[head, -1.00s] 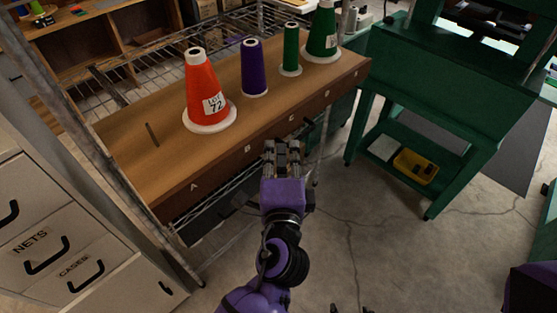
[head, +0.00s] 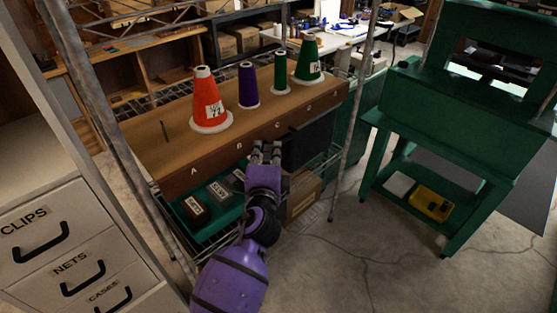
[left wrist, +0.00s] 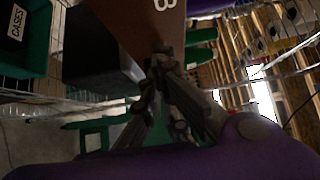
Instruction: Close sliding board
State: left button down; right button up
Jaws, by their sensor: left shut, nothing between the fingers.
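The wooden board (head: 140,150) lies on the wire rack, its brown front edge lettered A, B, C, D. My left gripper (head: 265,147) is shut and empty at the board's front edge, between B and C. In the left wrist view, the fingers (left wrist: 162,65) are at the brown edge (left wrist: 130,25) near the B; contact is hard to tell. My right gripper is out of view.
Below the board, a green tray (head: 172,205) holds labelled boxes (head: 220,192), beside a black bin (head: 308,141). A rack post (head: 352,120) rises right of the board. Drawers (head: 60,245) stand at the left, a green press (head: 460,110) at the right. Floor between is free.

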pick_arm(q)
jog(key=shift+w+a, duration=0.45)
jog(key=shift+w, duration=0.25)
jog(key=shift+w+a, duration=0.15)
jog(key=shift+a, duration=0.1)
